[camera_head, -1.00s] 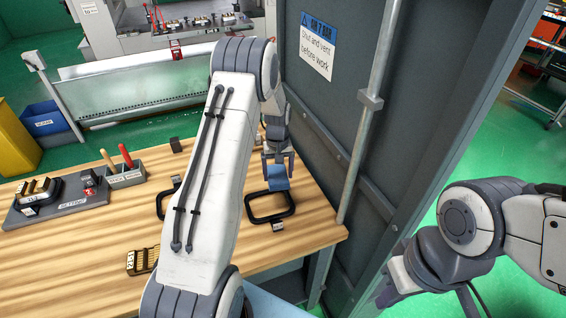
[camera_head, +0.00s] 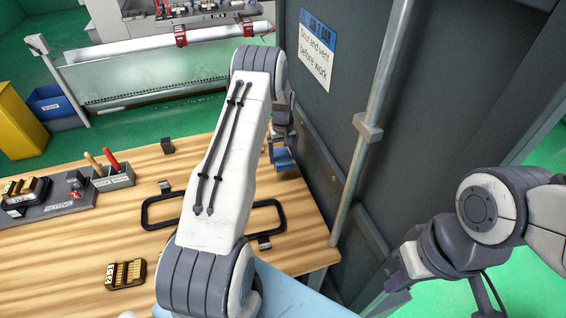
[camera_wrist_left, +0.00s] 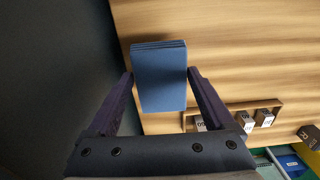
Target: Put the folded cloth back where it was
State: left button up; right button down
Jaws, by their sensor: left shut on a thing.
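The folded blue cloth (camera_head: 284,160) is at the right back of the wooden table, beside the dark panel. In the left wrist view, the cloth (camera_wrist_left: 160,78) shows as a flat, layered block between the two fingers. My left gripper (camera_head: 283,148) is shut on it. The cloth appears held above the tabletop; the exact gap is hard to tell. My right gripper (camera_head: 393,290) is low at the right, away from the table, and its fingers are not clear.
A black rectangular frame (camera_head: 268,203) lies on the table (camera_head: 60,250), partly hidden by my left arm. A brass block (camera_head: 125,273), a tool holder (camera_head: 115,178) and a small dark block (camera_head: 167,146) stand left. The grey panel (camera_head: 420,130) closes off the right side.

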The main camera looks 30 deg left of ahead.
pick_arm(q)
jog(key=shift+s+a+f, duration=0.25)
jog(key=shift+a+f, duration=0.25)
jog(key=shift+a, duration=0.25)
jog(key=shift+a+f, duration=0.1)
jog(key=shift+f, duration=0.25)
notch_tip(320, 180, down, 3)
jog(key=shift+f+p, duration=0.15)
jog(key=shift+p, duration=0.7)
jog(key=shift+f, duration=0.2)
jog(key=shift+f, duration=0.2)
jog(key=o, duration=0.9)
jog(key=shift+r, duration=0.1)
